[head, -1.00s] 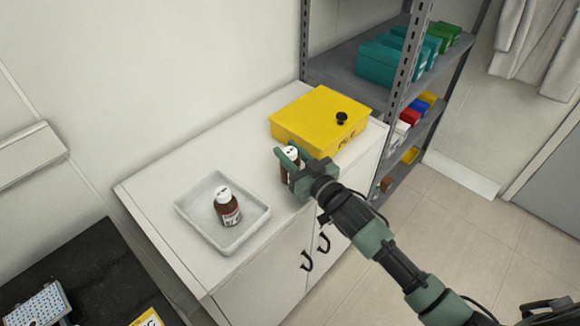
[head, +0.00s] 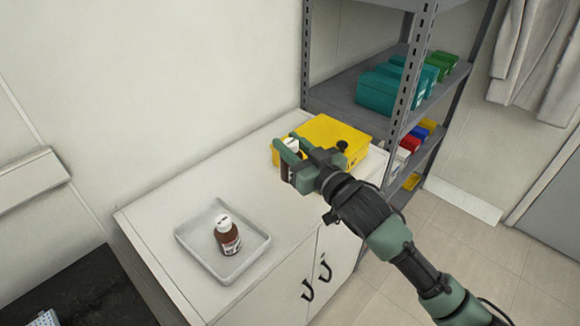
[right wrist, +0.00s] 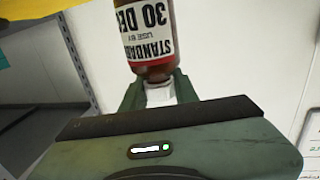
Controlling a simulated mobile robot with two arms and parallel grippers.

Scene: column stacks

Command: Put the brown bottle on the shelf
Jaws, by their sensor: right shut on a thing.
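My right gripper (head: 289,150) is shut on a brown bottle (head: 285,174) with a white cap, beside the yellow box on the white cabinet. A second brown bottle (head: 228,238) with a white cap stands upright in a white tray (head: 254,256). The grey metal shelf (head: 340,98) is beyond the cabinet, at the upper right. My left gripper is not in view.
A perforated upright (head: 407,85) edges the shelf.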

